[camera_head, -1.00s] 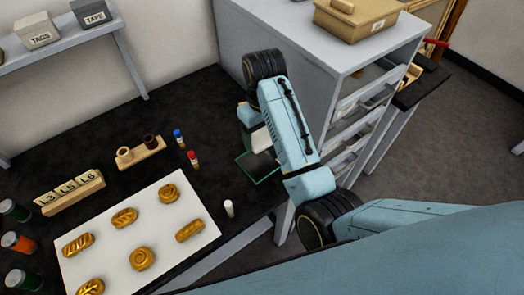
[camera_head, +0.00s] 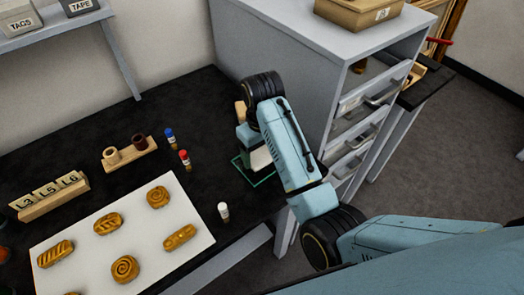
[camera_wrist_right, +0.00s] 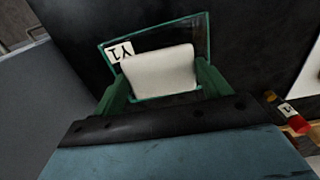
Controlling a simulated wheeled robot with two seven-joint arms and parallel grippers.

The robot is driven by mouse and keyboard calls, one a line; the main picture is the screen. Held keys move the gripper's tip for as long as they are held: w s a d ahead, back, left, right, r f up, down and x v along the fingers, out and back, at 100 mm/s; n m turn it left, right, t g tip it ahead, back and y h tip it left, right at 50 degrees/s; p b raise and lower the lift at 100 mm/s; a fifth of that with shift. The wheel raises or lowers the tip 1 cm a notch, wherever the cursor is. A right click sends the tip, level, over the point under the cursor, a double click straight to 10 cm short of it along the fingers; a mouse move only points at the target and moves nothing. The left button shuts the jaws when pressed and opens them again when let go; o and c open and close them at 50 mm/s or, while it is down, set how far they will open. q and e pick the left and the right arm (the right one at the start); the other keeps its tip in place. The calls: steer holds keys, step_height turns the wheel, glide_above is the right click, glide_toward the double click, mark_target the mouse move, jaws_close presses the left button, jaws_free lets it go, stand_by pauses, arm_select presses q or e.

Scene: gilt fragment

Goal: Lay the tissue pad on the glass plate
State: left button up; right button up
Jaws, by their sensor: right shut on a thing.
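The tissue pad (camera_wrist_right: 158,72) is a white, soft-looking block between the green fingers of my right gripper (camera_wrist_right: 162,84). The glass plate (camera_wrist_right: 204,30) is a clear sheet with green edges and a tag marked Y1; the pad covers much of it in the wrist view. In the head view, the plate (camera_head: 265,183) lies on the black bench near its right end. There, my right gripper (camera_head: 256,156) is over it with the pad (camera_head: 259,160) low, partly hidden by my arm. I cannot tell whether pad and plate touch. My left gripper is out of view.
A grey drawer cabinet (camera_head: 285,75) stands close behind and right of my right gripper. Red-capped (camera_head: 184,158), blue-capped (camera_head: 170,137) and white (camera_head: 223,211) vials stand to the left.

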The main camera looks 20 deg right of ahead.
mark_target(262, 155)
steer(key=shift+f, duration=0.1)
steer(key=o, duration=1)
steer(key=shift+c, duration=0.2)
steer(key=shift+r, duration=0.4)
step_height(262, 155, up, 12)
steer(key=p, duration=1)
steer(key=shift+f+p, duration=0.25)
steer(key=shift+p, duration=0.05)
steer(key=shift+f, duration=0.1)
